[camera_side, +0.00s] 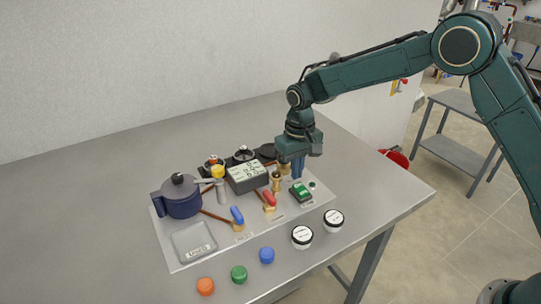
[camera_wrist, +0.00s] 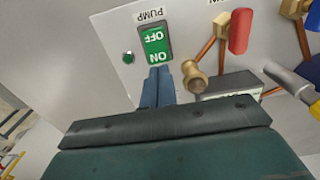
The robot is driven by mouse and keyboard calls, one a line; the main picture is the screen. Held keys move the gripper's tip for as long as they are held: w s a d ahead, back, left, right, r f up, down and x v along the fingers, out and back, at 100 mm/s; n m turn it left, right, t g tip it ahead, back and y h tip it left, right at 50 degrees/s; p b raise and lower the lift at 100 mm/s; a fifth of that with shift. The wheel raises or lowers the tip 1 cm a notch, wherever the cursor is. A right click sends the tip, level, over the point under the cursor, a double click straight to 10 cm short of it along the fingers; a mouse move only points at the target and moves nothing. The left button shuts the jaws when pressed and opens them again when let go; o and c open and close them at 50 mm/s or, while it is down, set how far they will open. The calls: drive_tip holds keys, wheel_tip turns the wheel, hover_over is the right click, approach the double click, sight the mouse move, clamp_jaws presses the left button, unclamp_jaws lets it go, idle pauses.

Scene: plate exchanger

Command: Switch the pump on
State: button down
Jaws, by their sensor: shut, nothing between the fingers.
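The pump switch (camera_side: 301,191) is a green rocker in a dark frame on the right part of the panel. In the wrist view the pump switch (camera_wrist: 155,45) appears upside down, with OFF and ON marked on it and PUMP printed beside it. My gripper (camera_side: 297,176) points down just behind the switch. In the wrist view my gripper (camera_wrist: 160,70) has its blue fingers together and empty, with the tips at the ON end. I cannot tell whether they touch it. A small green lamp (camera_wrist: 128,57) sits beside the switch; whether it is lit is unclear.
A brass fitting (camera_wrist: 194,78) stands close to my fingers. Red (camera_side: 270,199) and blue (camera_side: 237,215) valve levers, a grey display box (camera_side: 246,177) and a dark blue pot (camera_side: 181,197) are to the left. Two round gauges (camera_side: 302,236) lie in front. The table's right side is clear.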

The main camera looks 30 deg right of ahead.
sight(296, 184)
drive_tip(key=shift+f, duration=1)
idle(0.9)
drive_tip(key=shift+r, duration=0.1)
wheel_tip(296, 184, up, 7)
drive_tip(key=shift+f, duration=0.1)
idle(1.1)
idle(0.3)
